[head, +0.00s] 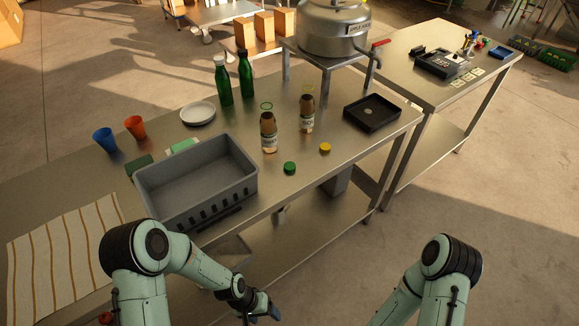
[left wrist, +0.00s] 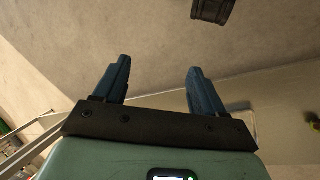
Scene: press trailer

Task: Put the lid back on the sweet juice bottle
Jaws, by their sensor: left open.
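Two brown-bodied juice bottles stand upright and uncapped on the steel table. The left bottle (head: 268,134) has a green neck ring and a label too small to read. The right bottle (head: 306,114) has a yellowish neck ring and a label that seems to start with "SO". A green lid (head: 289,168) and a yellow lid (head: 325,148) lie on the table in front of them. My left gripper (head: 264,308) is low, below the table's front edge and away from bottles and lids. In the left wrist view its jaws (left wrist: 159,88) are apart and empty. My right gripper is out of view.
A grey crate (head: 240,180) stands left of the bottles on the table (head: 225,262). Green bottles (head: 222,82), a white plate (head: 198,113) and blue and orange cups (head: 135,127) stand behind. A black tray (head: 372,112) lies right. The tabletop around the lids is clear.

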